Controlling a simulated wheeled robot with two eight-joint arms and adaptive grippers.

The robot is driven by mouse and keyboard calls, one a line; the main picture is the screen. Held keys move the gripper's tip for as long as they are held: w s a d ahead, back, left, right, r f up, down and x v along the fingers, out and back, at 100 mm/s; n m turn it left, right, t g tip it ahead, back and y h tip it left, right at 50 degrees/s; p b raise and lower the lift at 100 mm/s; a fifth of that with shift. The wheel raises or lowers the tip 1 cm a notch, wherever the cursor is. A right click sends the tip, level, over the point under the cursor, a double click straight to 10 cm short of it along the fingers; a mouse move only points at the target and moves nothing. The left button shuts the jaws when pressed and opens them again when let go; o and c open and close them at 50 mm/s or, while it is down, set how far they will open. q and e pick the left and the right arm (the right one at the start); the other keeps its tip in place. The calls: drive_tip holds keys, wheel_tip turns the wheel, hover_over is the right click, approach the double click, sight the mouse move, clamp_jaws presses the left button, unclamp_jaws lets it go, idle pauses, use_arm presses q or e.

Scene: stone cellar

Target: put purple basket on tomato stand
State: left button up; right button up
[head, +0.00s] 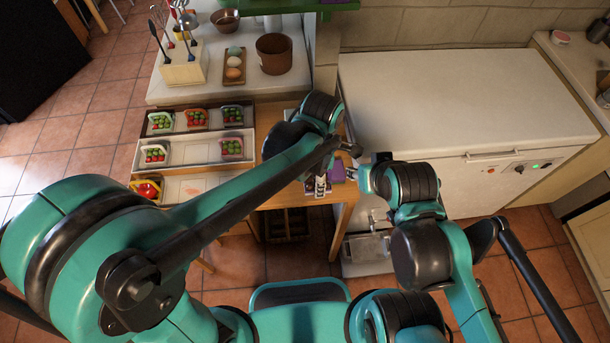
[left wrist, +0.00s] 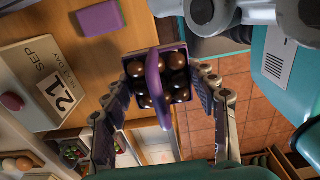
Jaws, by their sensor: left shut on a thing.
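The purple basket (left wrist: 156,75), filled with several dark brown round things, is between the fingers of my left gripper (left wrist: 162,110), which is shut on it. In the head view my left gripper (head: 318,187) is over the table, right of the stand, and mostly hides the basket. The tomato stand (head: 190,151) is stepped and pale, with small baskets of red and green tomatoes on its upper tiers. A basket with a red thing (head: 147,190) sits at the left of its lowest tier; the middle of that tier is bare. My right arm is bent at the right; its gripper's fingers are not clear.
A purple block (left wrist: 98,17) and a calendar (left wrist: 50,88) are on the wooden table (left wrist: 125,55). Behind the stand is a counter with a utensil block (head: 183,70), an egg tray (head: 234,66) and a brown pot (head: 274,53). A white chest (head: 450,100) stands at the right, its top clear.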

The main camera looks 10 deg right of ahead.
use_arm(q)
drive_tip(key=shift+w+f, duration=0.25)
drive_tip(key=shift+f, duration=0.05)
drive_tip(key=w+a+f+b, duration=0.1)
drive_tip(key=w+a+f, duration=0.1)
drive_tip(key=w+a+f+b, duration=0.1)
drive_tip(key=w+a+f, duration=0.1)
drive_tip(key=w, duration=0.1)
drive_tip(key=w+a+f+b, duration=0.1)
drive_tip(key=w+a+f, duration=0.1)
drive_tip(key=w+a, duration=0.1)
drive_tip(key=shift+a+f, duration=0.1)
drive_tip(key=shift+f, duration=0.1)
drive_tip(key=shift+a+f, duration=0.1)
drive_tip(key=shift+f, duration=0.1)
drive_tip(key=shift+f+b, duration=0.95)
drive_tip(key=shift+f, duration=0.85)
drive_tip(key=shift+f, duration=0.2)
drive_tip(key=o, duration=1.2)
drive_tip(key=shift+c, duration=0.2)
